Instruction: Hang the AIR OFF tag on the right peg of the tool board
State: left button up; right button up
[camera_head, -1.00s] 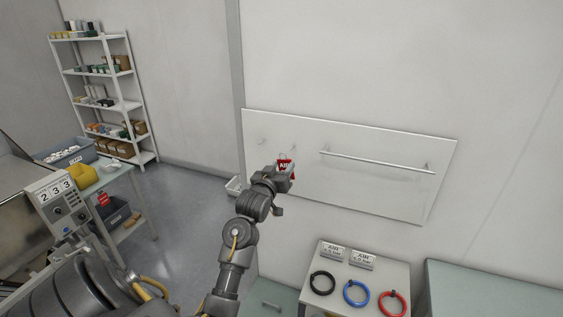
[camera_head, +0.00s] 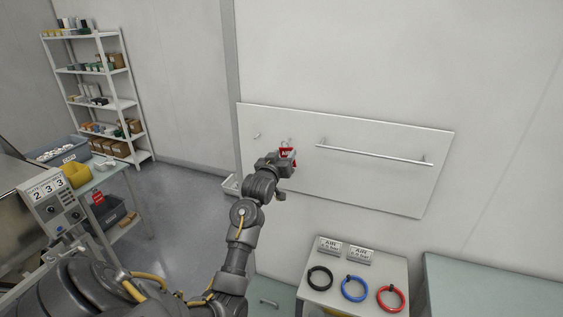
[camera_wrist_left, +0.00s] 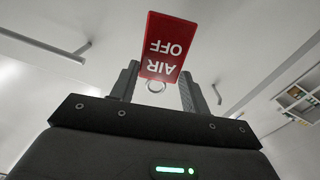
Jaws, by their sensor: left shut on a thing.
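My left gripper (camera_head: 284,161) is shut on the red AIR OFF tag (camera_head: 287,152) and holds it up before the tool board (camera_head: 385,190). In the left wrist view the tag (camera_wrist_left: 168,45) stands out past the two fingers, its white lettering upside down, with a pale ring (camera_wrist_left: 155,86) at its near end. The board's left peg (camera_head: 257,135) is bare. The right peg is hard to make out at the tag and gripper; I cannot tell whether the tag touches it. My right gripper is not in view.
A long rail (camera_head: 375,154) crosses the board right of the tag. Below, a small table (camera_head: 335,302) carries black, blue and red rings and two AIR signs. A shelf rack (camera_head: 100,95) stands far left. The wall above the board is clear.

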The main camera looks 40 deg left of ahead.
aim_at(286, 154)
pick_arm(q)
jog(key=shift+f+b+x, duration=0.1)
jog(key=shift+b+x, duration=0.45)
jog(key=shift+x, duration=0.15)
jog(key=shift+f+b+x, duration=0.15)
jog(key=shift+b+x, duration=0.4)
jog(key=shift+x, duration=0.15)
jog(key=shift+w+a+f, duration=0.15)
jog(key=shift+w+f, duration=0.05)
jog(key=shift+w, duration=0.25)
jog(key=shift+w+f, duration=0.1)
jog(key=shift+f, duration=0.05)
jog(key=o, duration=1)
